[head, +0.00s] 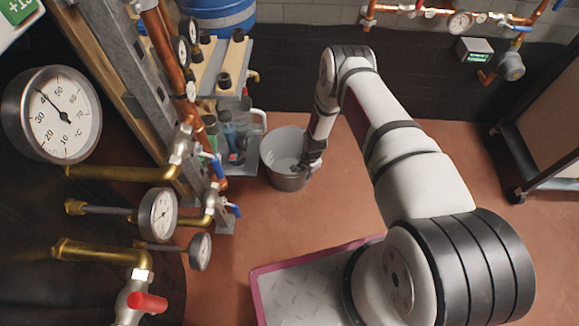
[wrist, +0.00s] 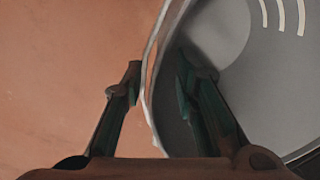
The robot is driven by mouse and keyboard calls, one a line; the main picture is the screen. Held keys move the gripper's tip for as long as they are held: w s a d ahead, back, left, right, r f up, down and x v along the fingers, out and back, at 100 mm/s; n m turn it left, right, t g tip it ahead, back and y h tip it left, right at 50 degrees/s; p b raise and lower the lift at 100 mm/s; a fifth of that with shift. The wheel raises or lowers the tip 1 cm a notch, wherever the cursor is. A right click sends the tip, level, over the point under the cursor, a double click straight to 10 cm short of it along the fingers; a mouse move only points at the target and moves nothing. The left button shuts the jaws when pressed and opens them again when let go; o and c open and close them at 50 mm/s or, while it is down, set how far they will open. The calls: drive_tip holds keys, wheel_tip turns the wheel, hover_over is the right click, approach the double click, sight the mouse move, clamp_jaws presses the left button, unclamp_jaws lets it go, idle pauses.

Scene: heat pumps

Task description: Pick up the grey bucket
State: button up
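The grey bucket (head: 272,158) stands on the reddish floor in the head view, beside the pipework frame. In the wrist view its pale rim (wrist: 149,85) runs between my two fingers, with its grey inside at the right. My gripper (head: 308,167) is at the bucket's right side in the head view. In the wrist view my gripper (wrist: 160,82) is open and straddles the rim. The left finger is outside the wall and the right finger is inside. A gap shows between the fingers, and whether either touches the wall is unclear.
A metal frame with copper pipes (head: 166,60) and dial gauges (head: 62,113) stands left of the bucket. A blue tank (head: 218,15) is behind it. A wheeled board (head: 535,130) stands at the right. The floor (head: 345,212) right and front of the bucket is clear.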

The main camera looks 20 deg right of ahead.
drive_tip(key=shift+f, duration=0.1)
drive_tip(key=shift+c, duration=0.4)
clamp_jaws()
drive_tip(key=shift+w, duration=0.1)
